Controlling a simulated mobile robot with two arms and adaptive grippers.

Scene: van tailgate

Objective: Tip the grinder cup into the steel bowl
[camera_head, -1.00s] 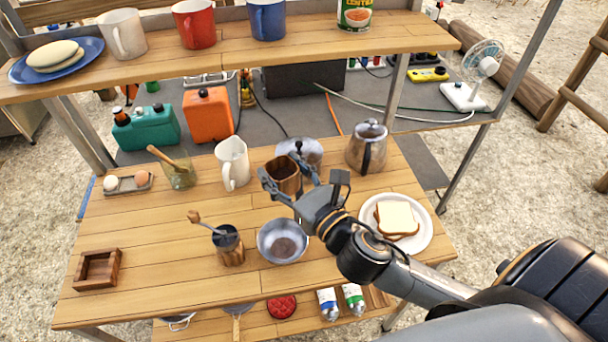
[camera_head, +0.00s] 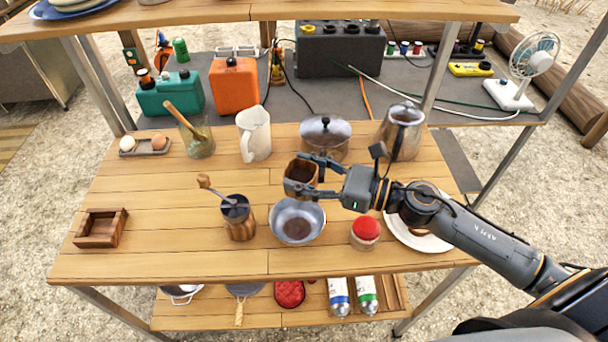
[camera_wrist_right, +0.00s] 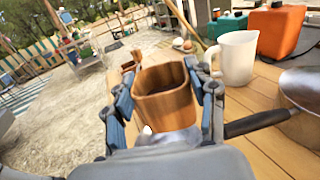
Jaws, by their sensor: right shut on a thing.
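My right gripper (camera_head: 318,178) is shut on the wooden grinder cup (camera_head: 297,186). It holds the cup above the table, just behind and over the far rim of the steel bowl (camera_head: 281,222). In the right wrist view the cup (camera_wrist_right: 165,108) sits between the two fingers (camera_wrist_right: 166,105), its mouth facing up and its inside dark. The cup looks near upright; any slight tilt is hard to tell. The bowl stands on the table with a brown patch at its bottom. The grinder body with its crank (camera_head: 240,222) stands left of the bowl. My left gripper is out of view.
A red-lidded jar (camera_head: 365,233) stands right of the bowl, under my arm. A plate (camera_head: 418,240) is partly hidden by my arm. The table's left front is mostly free.

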